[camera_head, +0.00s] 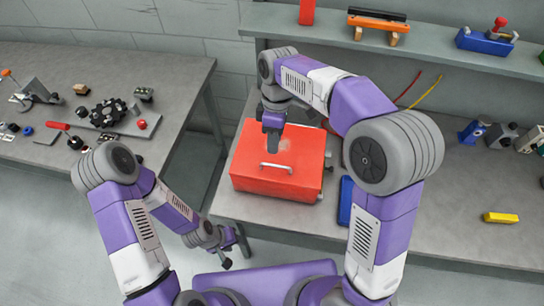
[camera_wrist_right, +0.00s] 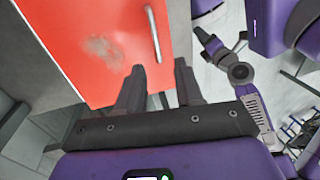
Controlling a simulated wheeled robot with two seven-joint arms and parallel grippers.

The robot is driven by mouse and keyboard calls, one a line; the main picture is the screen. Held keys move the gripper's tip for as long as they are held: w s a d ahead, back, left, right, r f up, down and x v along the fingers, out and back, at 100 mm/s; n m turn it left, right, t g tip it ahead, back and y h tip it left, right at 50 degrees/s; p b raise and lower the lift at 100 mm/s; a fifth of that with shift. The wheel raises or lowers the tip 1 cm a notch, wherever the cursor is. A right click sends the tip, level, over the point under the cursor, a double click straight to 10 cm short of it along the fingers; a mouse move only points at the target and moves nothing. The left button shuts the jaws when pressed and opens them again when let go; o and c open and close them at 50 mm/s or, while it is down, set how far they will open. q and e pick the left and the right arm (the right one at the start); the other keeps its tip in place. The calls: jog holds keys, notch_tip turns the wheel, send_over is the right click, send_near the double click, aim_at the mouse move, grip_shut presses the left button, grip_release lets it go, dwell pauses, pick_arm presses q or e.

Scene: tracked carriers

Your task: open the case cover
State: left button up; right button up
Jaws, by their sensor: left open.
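The red case (camera_head: 262,183) stands on the grey workbench, and its cover looks shut. A pale handle (camera_head: 276,167) lies across the cover near its front edge. In the right wrist view the red cover (camera_wrist_right: 100,45) has a pale scuffed patch, and the handle (camera_wrist_right: 153,33) is beyond the fingertips. My right gripper (camera_head: 272,148) points down over the cover. In the right wrist view its fingers (camera_wrist_right: 158,68) are apart with nothing between them. My left gripper (camera_head: 224,248) is open and low, in front of the bench's left edge, away from the case.
A blue flat object (camera_head: 345,200) lies right of the case. A yellow block (camera_head: 500,217) and several small devices sit farther right. A shelf (camera_head: 340,38) with tools runs behind. A second bench (camera_head: 170,75) with parts stands at left. Bare bench top lies right of the blue object.

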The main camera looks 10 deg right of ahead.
aim_at(273, 165)
jog(key=f, duration=0.2)
jog(key=f+b, duration=0.1)
jog(key=f, duration=0.2)
jog(key=s+f, duration=0.1)
jog(key=f, duration=0.2)
jog(key=shift+a+f+b, duration=0.15)
jog(key=shift+a+b, duration=0.05)
jog(key=shift+b, duration=0.15)
pick_arm(q)
jog(key=shift+w+f, duration=0.25)
jog(key=shift+f, duration=0.85)
pick_arm(e)
jog(key=shift+c, duration=0.3)
grip_shut()
